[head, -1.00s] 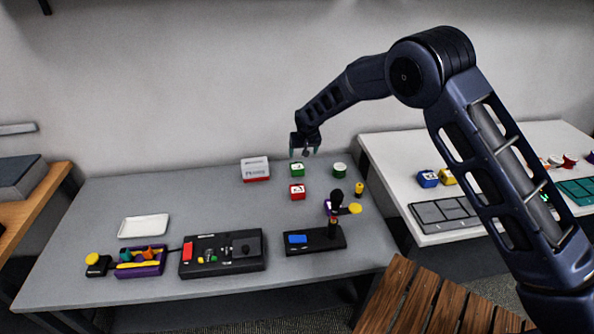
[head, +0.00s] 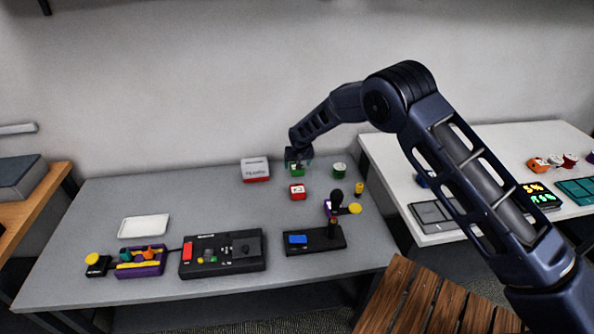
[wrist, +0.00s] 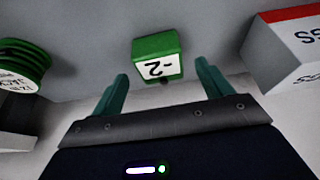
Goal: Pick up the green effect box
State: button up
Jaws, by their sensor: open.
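The green effect box (head: 297,171) sits near the back of the grey table in the head view, partly hidden by my gripper. In the wrist view the green box (wrist: 157,57) has a white face marked "-2" and lies just beyond and between my fingertips. My gripper (head: 298,157) is over the box in the head view. In the wrist view my gripper (wrist: 163,75) has its two teal fingers spread apart, with nothing between them. I cannot tell whether a finger touches the box.
A red and white box (head: 255,169) stands to the left of the green box. A red box (head: 297,191) is in front of it, and a green round spool (head: 339,169) is to the right. A white tray (head: 144,226) and several devices lie further forward.

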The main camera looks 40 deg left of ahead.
jog(key=shift+x, duration=1.4)
jog(key=c, duration=1.1)
jog(key=shift+c, duration=0.2)
jog(key=shift+r, duration=0.1)
